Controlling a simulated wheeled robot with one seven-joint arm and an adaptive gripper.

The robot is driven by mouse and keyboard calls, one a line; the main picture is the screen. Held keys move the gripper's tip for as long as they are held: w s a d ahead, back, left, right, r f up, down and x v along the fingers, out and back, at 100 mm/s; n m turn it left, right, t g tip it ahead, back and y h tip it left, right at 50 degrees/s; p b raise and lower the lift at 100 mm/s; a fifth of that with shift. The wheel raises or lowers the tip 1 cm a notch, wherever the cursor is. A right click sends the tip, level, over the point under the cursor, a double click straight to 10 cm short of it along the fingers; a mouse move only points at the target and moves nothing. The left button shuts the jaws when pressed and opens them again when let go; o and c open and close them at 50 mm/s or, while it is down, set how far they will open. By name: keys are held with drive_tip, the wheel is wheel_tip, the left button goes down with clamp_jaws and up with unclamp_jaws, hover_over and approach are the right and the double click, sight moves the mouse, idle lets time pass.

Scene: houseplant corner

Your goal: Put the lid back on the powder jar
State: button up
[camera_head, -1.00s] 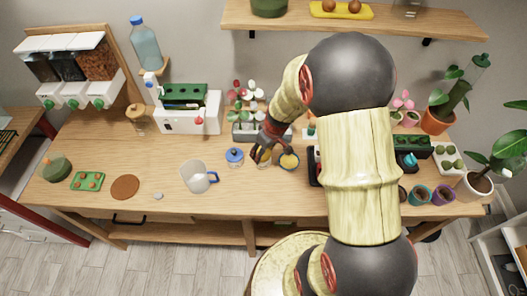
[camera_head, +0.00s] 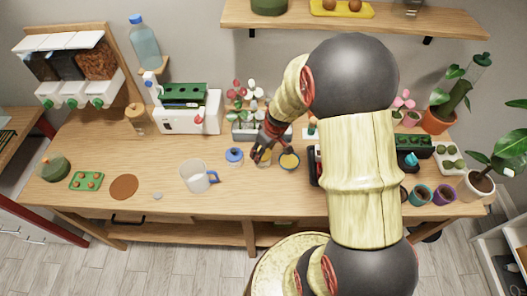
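My gripper (camera_head: 269,154) reaches down over the middle of the table, its fingers spread apart. A small round yellowish-topped container (camera_head: 264,161) lies under or between the fingers, partly hidden by them; I cannot tell whether they touch it. Just right of it stands a small open jar of yellow contents (camera_head: 289,161), which looks like the powder jar. Left of the gripper is a small round thing with a blue top (camera_head: 235,155), apart from the fingers. I cannot tell which of these small round things is the lid.
A dark tray beside my arm and several pots (camera_head: 421,193) lie right. The front strip of table (camera_head: 255,198) is clear.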

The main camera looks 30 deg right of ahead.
idle(0.4)
drive_tip(key=o, duration=1)
drive_tip(key=shift+c, duration=0.2)
drive_tip(key=shift+o, duration=1)
drive_tip(key=shift+o, duration=1.4)
drive_tip(key=shift+r, duration=0.1)
drive_tip(key=shift+r+p, duration=2)
drive_tip(key=shift+r, duration=1.45)
drive_tip(key=shift+c, duration=0.8)
clamp_jaws()
